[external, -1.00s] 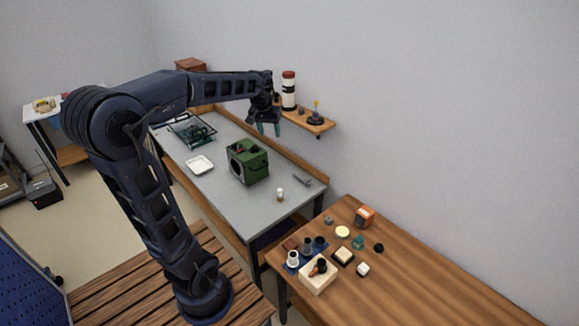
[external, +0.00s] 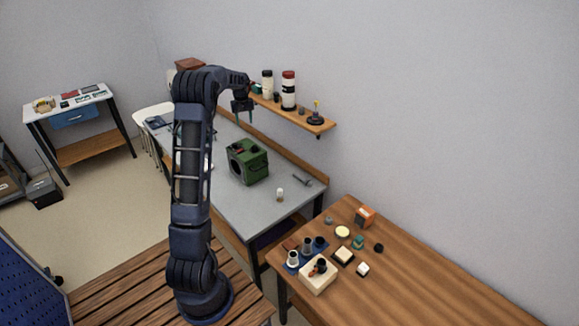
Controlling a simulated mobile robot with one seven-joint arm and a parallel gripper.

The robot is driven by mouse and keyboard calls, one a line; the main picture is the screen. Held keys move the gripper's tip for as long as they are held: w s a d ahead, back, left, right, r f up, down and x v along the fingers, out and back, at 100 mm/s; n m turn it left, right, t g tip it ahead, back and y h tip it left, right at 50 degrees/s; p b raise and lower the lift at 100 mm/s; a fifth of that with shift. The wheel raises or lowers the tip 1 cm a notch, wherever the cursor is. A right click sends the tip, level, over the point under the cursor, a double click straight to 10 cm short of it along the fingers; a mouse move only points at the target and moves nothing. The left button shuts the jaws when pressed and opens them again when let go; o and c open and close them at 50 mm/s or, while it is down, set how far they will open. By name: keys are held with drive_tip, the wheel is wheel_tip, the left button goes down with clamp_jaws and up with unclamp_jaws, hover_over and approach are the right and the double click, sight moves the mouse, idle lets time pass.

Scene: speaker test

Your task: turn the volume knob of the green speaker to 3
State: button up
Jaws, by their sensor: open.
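The green speaker (external: 248,163) stands upright on the grey workbench (external: 245,207), near its middle. It has a dark opening on its front left face and dark and reddish parts on top. I cannot make out the volume knob or its marks at this size. My gripper (external: 238,121) hangs above and behind the speaker in the picture, apart from it. It points down with its fingers apart and holds nothing that I can see.
A wall shelf (external: 315,127) with bottles (external: 288,90) runs close to my gripper. A small white-capped bottle (external: 280,195) and a metal tool (external: 302,180) lie near the speaker. A wooden table (external: 420,278) with several small items stands at the front right.

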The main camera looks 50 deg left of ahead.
drive_tip(key=n, duration=0.2)
hover_over(234, 144)
wheel_tip(234, 144, down, 8)
wheel_tip(234, 144, down, 10)
drive_tip(key=shift+w+a+f, duration=0.1)
drive_tip(key=shift+a+f, duration=0.05)
drive_tip(key=shift+f, duration=0.1)
drive_tip(key=c, duration=1)
